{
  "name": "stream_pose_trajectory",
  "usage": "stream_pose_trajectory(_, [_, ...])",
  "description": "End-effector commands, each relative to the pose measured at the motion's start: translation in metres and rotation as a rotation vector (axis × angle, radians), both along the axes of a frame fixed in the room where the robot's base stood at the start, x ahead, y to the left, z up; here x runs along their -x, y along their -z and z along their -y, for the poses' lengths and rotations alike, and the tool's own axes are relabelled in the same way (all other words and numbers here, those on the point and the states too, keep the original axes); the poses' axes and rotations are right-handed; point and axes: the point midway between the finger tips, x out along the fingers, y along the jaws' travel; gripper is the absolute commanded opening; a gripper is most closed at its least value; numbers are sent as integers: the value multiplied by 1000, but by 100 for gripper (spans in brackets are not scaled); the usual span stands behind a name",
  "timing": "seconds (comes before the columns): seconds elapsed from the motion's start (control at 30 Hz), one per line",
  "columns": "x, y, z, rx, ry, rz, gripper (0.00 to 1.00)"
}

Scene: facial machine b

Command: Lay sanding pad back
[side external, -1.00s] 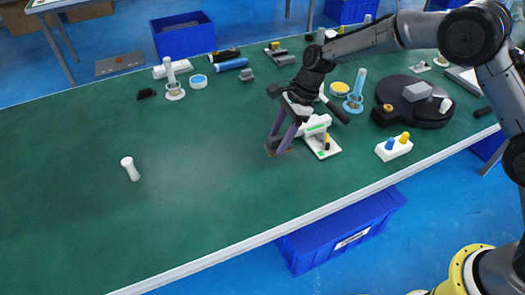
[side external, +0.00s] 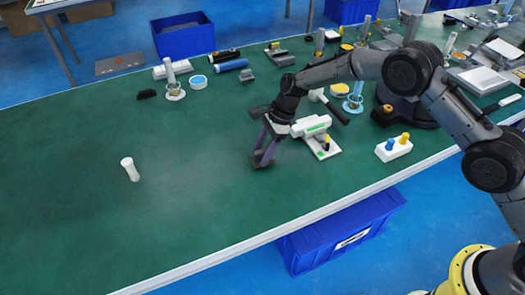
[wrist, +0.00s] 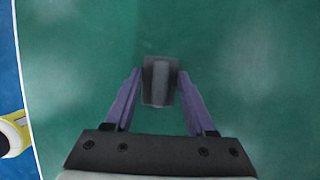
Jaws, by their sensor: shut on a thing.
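The sanding pad, a small dark grey block with a raised middle ridge, is between my fingertips in the wrist view (wrist: 159,82). In the side external view the pad (side external: 261,161) is a small dark shape at the fingertips. My gripper (side external: 264,154) is shut on it and points down over the green table, left of a white and green device. The pad is at or just above the table surface; I cannot tell whether it touches. In the wrist view both purple fingers of my gripper (wrist: 159,88) lie against its sides.
The white and green device (side external: 322,140) stands close right of my gripper. A white block with blue and yellow knobs (side external: 394,147) is further right. Several tools line the back edge.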

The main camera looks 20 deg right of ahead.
Motion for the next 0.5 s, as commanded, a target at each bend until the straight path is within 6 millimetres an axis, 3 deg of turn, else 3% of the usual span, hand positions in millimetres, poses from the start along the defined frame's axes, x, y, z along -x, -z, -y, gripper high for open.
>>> stream_pose_trajectory(0.3, [0, 5, 0, 0, 0, 0, 3])
stream_pose_trajectory(0.33, [0, 5, 0, 0, 0, 0, 59])
stream_pose_trajectory(0.5, [0, 4, 0, 0, 0, 0, 85])
